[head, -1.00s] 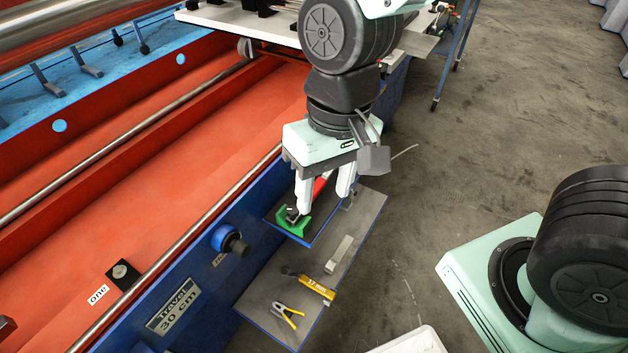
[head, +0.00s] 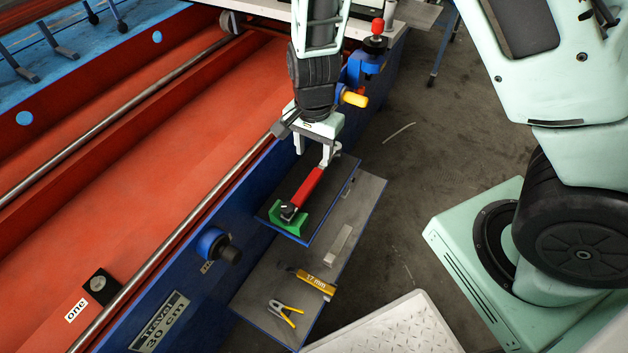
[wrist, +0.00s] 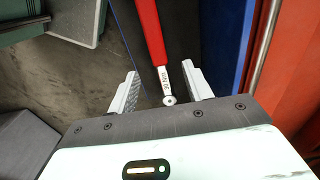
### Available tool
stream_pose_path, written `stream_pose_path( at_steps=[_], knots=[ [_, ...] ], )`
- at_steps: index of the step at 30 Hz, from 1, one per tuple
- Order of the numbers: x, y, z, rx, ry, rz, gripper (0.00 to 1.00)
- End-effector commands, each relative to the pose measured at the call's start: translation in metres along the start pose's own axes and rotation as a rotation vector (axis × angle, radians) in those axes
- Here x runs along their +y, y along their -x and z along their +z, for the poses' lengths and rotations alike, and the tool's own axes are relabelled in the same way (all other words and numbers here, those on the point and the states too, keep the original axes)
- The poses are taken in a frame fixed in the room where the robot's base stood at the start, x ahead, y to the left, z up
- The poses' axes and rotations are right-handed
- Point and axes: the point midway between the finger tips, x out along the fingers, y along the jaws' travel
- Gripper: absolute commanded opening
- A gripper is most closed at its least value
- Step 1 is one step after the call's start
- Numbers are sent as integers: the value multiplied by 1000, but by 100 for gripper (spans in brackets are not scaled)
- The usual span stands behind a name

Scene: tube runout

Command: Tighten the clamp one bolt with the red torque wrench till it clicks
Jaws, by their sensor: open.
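The red torque wrench (head: 309,187) lies on a dark upper shelf, its near end in a green holder (head: 287,218). My gripper (head: 315,153) is open at the wrench's far end. In the wrist view, the wrench's red handle (wrist: 152,30) and pale end run between the two spread fingers (wrist: 160,70), with gaps on both sides. Whether the fingers are level with the handle, I cannot tell.
A lower grey shelf (head: 262,297) holds a yellow "17 mm" tool (head: 315,281), yellow-handled pliers (head: 284,312) and a grey bar (head: 338,244). A blue-and-black knob (head: 218,245) sticks out of the blue side wall. A long rod runs along the bed.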

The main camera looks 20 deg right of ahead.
Motion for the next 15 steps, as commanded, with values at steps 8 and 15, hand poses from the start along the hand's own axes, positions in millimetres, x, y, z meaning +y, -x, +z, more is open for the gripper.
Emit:
stream_pose_path(
  at_steps=[8, 15],
  knots=[
    [0, -38, 0, -1, 1, 0, 50],
    [2, -54, 1, -1, -1, 2, 50]
  ],
)
